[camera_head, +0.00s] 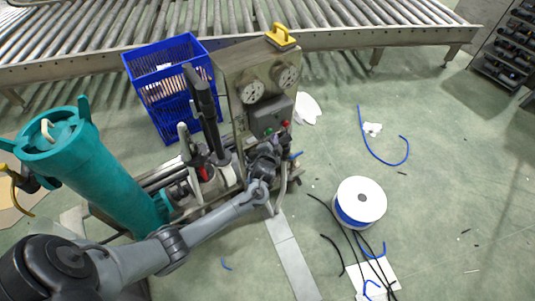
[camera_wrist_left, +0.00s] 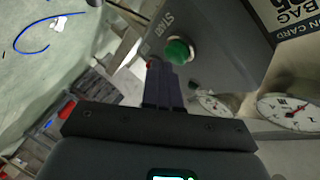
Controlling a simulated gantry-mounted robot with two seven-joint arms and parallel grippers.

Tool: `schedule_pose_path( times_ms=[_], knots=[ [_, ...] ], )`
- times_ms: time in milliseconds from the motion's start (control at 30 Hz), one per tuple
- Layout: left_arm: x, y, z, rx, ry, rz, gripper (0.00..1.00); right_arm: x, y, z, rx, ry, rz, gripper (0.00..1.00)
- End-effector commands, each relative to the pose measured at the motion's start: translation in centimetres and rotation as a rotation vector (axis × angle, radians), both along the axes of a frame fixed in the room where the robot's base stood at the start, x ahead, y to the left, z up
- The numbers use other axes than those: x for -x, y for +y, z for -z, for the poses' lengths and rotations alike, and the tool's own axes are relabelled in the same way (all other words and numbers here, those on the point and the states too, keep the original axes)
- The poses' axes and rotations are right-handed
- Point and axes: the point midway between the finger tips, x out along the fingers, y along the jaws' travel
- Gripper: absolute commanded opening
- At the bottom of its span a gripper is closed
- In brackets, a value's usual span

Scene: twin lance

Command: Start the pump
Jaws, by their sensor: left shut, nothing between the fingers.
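The pump unit has a grey upright panel (camera_head: 245,62) with two round gauges. A dark control box (camera_head: 266,116) on it carries a green button (camera_head: 268,131) and a red button (camera_head: 286,123). In the left wrist view the green button (camera_wrist_left: 180,50) sits beside lettering that reads like START. The red button (camera_wrist_left: 150,63) is partly hidden behind my fingers. My left gripper (camera_head: 268,148) is just below the control box. In the wrist view its fingers (camera_wrist_left: 165,66) are shut and empty, tips close to the green button; I cannot tell whether they touch it. My right gripper is out of view.
A teal cylinder (camera_head: 90,170) stands at left. A blue crate (camera_head: 165,75) is behind the unit, before a roller conveyor (camera_head: 180,20). A white spool (camera_head: 360,202), blue hose pieces and dark cables lie on the floor at right. The floor farther right is mostly clear.

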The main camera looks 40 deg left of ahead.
Motion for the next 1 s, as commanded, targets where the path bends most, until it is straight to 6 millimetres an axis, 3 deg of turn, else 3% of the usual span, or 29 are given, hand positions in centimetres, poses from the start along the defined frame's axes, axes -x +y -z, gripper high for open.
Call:
schedule_pose_path(
  times_ms=[1000],
  knots=[
    [-0.24,0.91,-0.04,0.0,0.0,0.0,0.0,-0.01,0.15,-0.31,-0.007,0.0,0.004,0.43]
  ],
)
